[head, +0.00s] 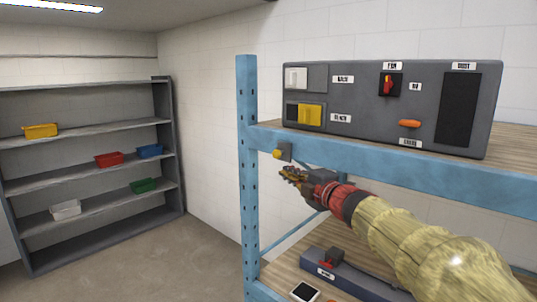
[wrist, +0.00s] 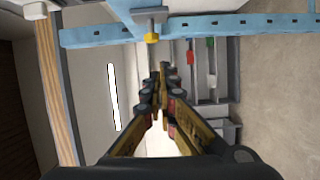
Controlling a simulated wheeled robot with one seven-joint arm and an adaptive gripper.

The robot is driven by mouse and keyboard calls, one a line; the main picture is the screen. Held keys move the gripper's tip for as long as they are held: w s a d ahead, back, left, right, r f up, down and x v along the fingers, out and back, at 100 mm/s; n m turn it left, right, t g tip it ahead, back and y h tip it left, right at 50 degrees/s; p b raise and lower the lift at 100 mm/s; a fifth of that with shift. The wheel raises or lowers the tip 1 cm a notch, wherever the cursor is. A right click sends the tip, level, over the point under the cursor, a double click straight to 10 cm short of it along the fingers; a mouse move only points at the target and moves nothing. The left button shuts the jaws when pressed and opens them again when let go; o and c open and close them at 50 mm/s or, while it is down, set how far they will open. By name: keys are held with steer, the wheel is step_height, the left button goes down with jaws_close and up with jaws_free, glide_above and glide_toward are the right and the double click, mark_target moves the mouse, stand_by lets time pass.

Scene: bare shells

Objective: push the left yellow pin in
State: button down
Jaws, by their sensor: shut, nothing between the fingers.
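The left yellow pin (head: 277,154) sticks out of a small grey bracket (head: 285,150) on the blue shelf frame, just below the upper shelf's front beam near the left post. In the wrist view the yellow pin (wrist: 152,38) shows on its bracket at the top, beyond my fingertips. My gripper (head: 288,174) is shut and empty, a little below and to the right of the pin in the head view. In the wrist view my gripper (wrist: 160,72) points toward the pin, with a visible gap between them. No second yellow pin shows clearly.
A grey control panel (head: 340,130) stands on the upper shelf above my arm. The blue post (head: 248,180) rises left of the pin. A grey rack (head: 95,128) with coloured bins stands at the left.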

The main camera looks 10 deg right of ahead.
mark_target(274, 157)
steer(key=shift+s+a+r+n+y, duration=0.2)
steer(key=shift+s+a+n+y, duration=0.1)
steer(key=shift+a+n+y, duration=0.25)
steer(key=shift+s+a+r+n+y, duration=0.25)
steer(key=shift+a+n, duration=0.1)
steer(key=shift+a, duration=0.25)
steer(key=w+p, duration=0.3)
steer(key=w, duration=0.8)
steer(key=shift+w+a, duration=0.15)
steer(key=shift+w, duration=0.2)
steer(key=shift+r, duration=0.1)
